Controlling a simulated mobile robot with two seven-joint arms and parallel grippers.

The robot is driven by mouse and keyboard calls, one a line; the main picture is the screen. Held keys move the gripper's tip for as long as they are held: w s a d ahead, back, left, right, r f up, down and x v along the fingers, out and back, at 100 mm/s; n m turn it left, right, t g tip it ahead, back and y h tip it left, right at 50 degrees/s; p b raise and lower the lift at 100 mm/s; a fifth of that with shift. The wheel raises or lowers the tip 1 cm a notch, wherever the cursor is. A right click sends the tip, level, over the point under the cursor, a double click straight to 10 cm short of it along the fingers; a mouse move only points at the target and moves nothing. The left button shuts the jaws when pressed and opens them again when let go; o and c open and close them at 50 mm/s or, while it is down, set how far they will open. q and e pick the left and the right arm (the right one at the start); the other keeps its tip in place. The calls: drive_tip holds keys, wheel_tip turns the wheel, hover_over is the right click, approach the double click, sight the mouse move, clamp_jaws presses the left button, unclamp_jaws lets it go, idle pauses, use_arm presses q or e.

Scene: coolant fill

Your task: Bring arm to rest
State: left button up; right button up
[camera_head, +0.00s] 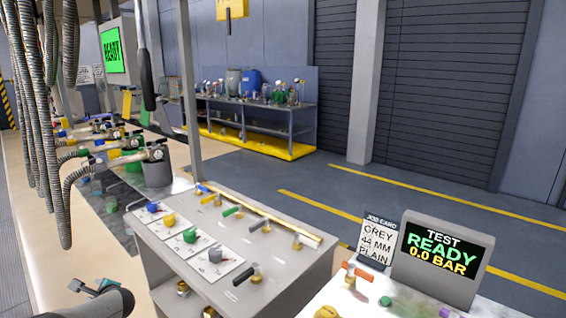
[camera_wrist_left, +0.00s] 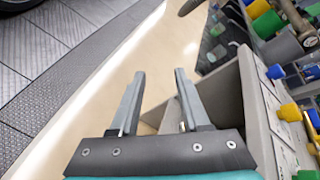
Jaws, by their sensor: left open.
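My left gripper (camera_head: 84,286) shows at the bottom left of the head view, beside the left side of the grey cabinet (camera_head: 140,222). In the left wrist view its two fingers (camera_wrist_left: 159,74) are apart with nothing between them. Beyond the fingertips lies the pale floor strip, with the cabinet's side close on the right. The gripper looks empty and apart from the fittings on the cabinet top. My right gripper is in neither view.
Coloured caps on cards (camera_head: 185,237) and several valves lie on the cabinet top. Grey hoses (camera_head: 52,120) hang at the left. A workbench (camera_head: 265,130) stands behind.

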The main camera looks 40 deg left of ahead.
use_arm(q)
drive_tip(key=s+d+f+n+t+h, duration=0.2)
drive_tip(key=s+d+f+n+h, duration=0.15)
drive_tip(key=s+f, duration=0.5)
drive_tip(key=s+d+f+n+h, duration=0.2)
drive_tip(key=s+d+f+h, duration=0.15)
drive_tip(key=d+f, duration=0.85)
drive_tip(key=s+d+f+n+h, duration=0.15)
drive_tip(key=d+f, duration=0.25)
drive_tip(key=d, duration=1.1)
drive_tip(key=s+d+f+g+h, duration=0.1)
drive_tip(key=s+d+f+h, duration=0.3)
drive_tip(key=d, duration=1)
drive_tip(key=w+d+f+n+h, duration=0.1)
drive_tip(key=d+f, duration=0.4)
drive_tip(key=d, duration=1)
drive_tip(key=shift+y, duration=0.25)
drive_tip(key=f+b, duration=0.2)
drive_tip(key=a+f+b, duration=0.1)
drive_tip(key=f, duration=0.1)
drive_tip(key=f+b, duration=0.1)
drive_tip(key=b, duration=0.1)
drive_tip(key=shift+a+f+b, duration=0.25)
drive_tip(key=shift+f+b, duration=0.05)
drive_tip(key=shift+f, duration=0.1)
